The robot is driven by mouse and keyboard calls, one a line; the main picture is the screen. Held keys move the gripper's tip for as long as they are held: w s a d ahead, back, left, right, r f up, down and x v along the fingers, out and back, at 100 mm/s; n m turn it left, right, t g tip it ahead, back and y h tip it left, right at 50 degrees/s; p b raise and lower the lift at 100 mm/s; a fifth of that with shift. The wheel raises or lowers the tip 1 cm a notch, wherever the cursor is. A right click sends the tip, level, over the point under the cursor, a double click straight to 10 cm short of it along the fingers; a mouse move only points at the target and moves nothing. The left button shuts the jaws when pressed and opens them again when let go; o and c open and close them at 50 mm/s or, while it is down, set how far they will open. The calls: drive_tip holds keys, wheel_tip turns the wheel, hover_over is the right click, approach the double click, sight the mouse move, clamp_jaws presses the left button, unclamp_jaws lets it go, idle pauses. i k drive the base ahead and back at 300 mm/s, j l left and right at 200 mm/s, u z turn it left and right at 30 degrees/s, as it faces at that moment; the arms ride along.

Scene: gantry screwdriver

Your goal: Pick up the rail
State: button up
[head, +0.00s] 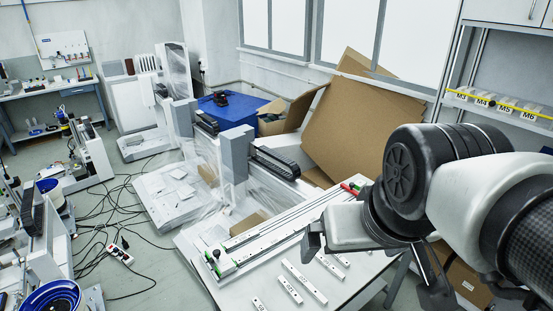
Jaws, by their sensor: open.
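Several short pale rail pieces with printed labels lie on the white table, left of and below my gripper in the head view. The longest is a white rail (304,281). Shorter ones are a labelled piece (289,289), a small piece (259,304) at the front and a piece (329,265) close to my gripper. I cannot tell which one the task means. A long rail assembly (285,232) with green and red end parts runs along the back of the table. My gripper (370,268) is open over the table's right part, with nothing visible between its fingers.
The white table (235,285) has bare room at its front left. Cardboard sheets (345,125) lean behind it. Grey gantry units (236,155) stand behind left. Cables and a power strip (120,253) lie on the floor. Labelled bins (484,101) sit on a shelf at right.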

sight(293, 271)
drive_tip(key=i+l+u, duration=0.15)
drive_tip(key=l+u, duration=0.6)
drive_tip(key=l, duration=0.25)
drive_tip(key=l+u, duration=0.8)
drive_tip(key=l, duration=0.25)
drive_tip(key=j+z, duration=0.25)
drive_tip(key=z, duration=0.25)
drive_tip(key=j+z, duration=0.3)
drive_tip(key=z, duration=0.2)
drive_tip(key=i, duration=0.05)
